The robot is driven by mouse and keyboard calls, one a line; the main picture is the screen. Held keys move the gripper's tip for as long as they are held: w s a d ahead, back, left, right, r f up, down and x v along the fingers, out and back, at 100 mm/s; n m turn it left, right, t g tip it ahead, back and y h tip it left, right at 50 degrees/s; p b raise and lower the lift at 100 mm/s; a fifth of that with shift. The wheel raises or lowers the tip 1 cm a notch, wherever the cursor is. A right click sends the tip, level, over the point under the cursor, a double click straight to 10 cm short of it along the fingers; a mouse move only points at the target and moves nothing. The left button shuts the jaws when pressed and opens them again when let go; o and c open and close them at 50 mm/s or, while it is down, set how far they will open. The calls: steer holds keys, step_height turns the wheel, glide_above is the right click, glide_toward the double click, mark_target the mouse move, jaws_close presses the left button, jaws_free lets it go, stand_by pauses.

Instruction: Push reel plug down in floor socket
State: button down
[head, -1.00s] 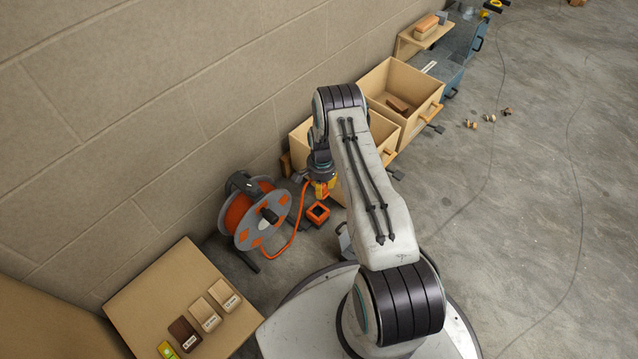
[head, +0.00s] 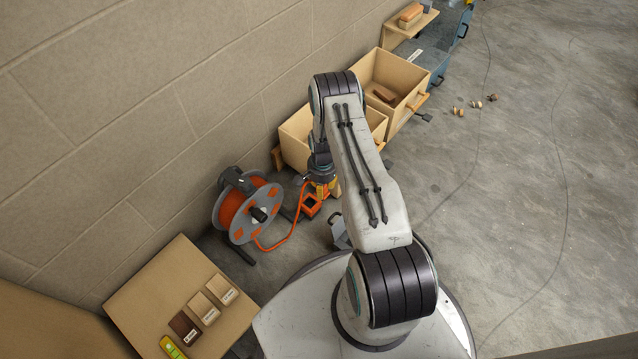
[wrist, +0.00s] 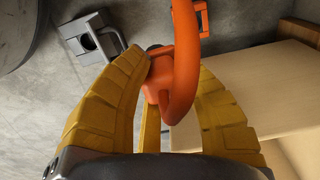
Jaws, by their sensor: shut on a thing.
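The reel plug (wrist: 160,90) is orange with a thick orange cable looping over it. My gripper (wrist: 165,85) is shut on it between its yellow fingers. The cable reel (head: 238,212) stands to the left.
Wooden bins (head: 390,85) stand along the wall behind my gripper. A board with small blocks (head: 150,290) is at lower left.

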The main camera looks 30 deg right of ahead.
steer(key=shift+s+d+p, duration=0.2)
steer(key=shift+s+p, duration=0.15)
steer(key=shift+s, duration=0.4)
steer(key=shift+s+d+p, duration=0.25)
steer(key=shift+s+p, duration=0.05)
steer(key=shift+s, duration=0.4)
steer(key=shift+s+d+p, duration=0.2)
steer(key=shift+s+p, duration=0.15)
steer(key=shift+s, duration=0.4)
steer(key=shift+s, duration=0.15)
steer(key=s+d+p, duration=0.3)
steer(key=s, duration=0.6)
steer(key=shift+s, duration=0.4)
stand_by(0.5)
steer(key=shift+f, duration=0.1)
stand_by(0.4)
step_height(320, 180, down, 9)
steer(key=b, duration=0.7)
steer(key=shift+b, duration=0.35)
stand_by(0.7)
stand_by(0.9)
